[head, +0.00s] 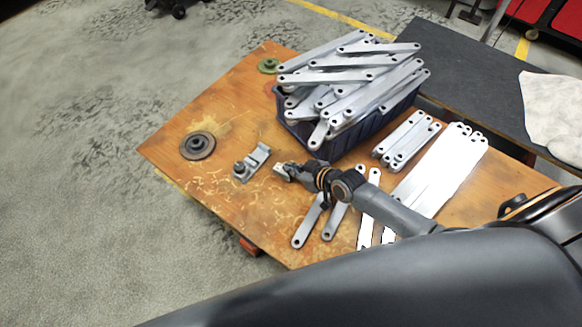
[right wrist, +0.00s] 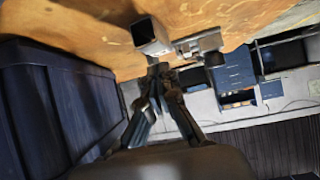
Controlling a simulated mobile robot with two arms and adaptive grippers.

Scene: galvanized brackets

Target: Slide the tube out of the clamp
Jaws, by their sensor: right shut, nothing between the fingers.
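The clamp (head: 251,162), a small grey metal fixture with a round knob, sits on the wooden table left of my right gripper (head: 288,171). A short, light metal square tube (head: 280,168) is at the fingertips, to the right of the clamp and apart from it. In the right wrist view the tube (right wrist: 150,34) shows its open square end just beyond the fingertips (right wrist: 158,72). The clamp (right wrist: 198,46) is beside it there. My right gripper is shut with nothing between its fingers; whether it touches the tube I cannot tell. My left gripper is not in view.
A blue bin (head: 342,139) heaped with metal bars stands behind my right gripper. Flat bars (head: 437,175) lie to the right. A dark round disc (head: 198,145) and a green disc (head: 268,65) lie on the wooden table (head: 215,107). The table's left part is mostly clear.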

